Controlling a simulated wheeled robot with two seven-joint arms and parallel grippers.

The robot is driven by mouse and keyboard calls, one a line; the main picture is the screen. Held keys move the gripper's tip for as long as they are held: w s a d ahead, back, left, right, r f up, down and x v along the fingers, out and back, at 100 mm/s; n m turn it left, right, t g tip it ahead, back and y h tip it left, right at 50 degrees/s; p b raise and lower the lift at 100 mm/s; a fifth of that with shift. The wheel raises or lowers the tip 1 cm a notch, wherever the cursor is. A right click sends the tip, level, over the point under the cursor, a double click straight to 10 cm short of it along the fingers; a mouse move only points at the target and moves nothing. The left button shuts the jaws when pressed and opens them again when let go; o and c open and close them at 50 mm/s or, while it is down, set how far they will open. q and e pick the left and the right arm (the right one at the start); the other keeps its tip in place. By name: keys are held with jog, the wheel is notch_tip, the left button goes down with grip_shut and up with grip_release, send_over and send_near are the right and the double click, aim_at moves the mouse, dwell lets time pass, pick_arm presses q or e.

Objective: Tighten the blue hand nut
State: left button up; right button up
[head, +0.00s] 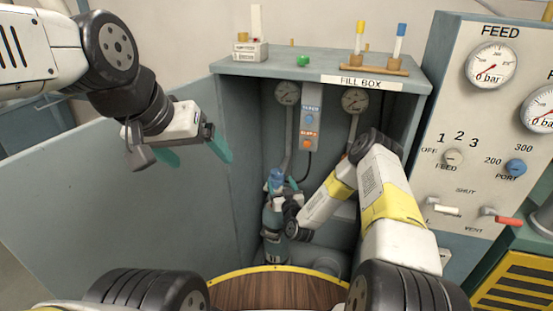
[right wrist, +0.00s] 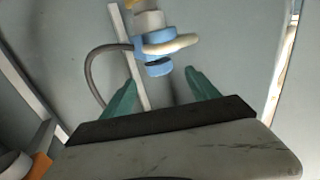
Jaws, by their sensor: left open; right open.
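In the right wrist view, a blue round part (right wrist: 158,68) sits below a blue collar with a cream lever; I cannot tell which is the nut. My right gripper (right wrist: 160,82) is open, its teal fingertips either side of and just short of the blue round part, with no clear contact. My left gripper (head: 192,152) is open and empty, raised outside the box to the left.
The box holds two gauges (head: 355,99) and a control strip (head: 310,118). A hose (right wrist: 88,75) curves beside the blue fitting. A FEED panel (head: 470,150) stands at right. A round wooden surface (head: 275,292) is in front. The box's left panel (head: 120,200) is clear.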

aim_at(277, 176)
jog(key=x, duration=0.8)
jog(key=shift+f, duration=0.15)
jog(key=c, duration=1.4)
jog(key=shift+o, duration=0.2)
jog(key=shift+s+m+h, duration=0.1)
jog(key=shift+m+h, duration=0.3)
jog(key=shift+h, duration=0.2)
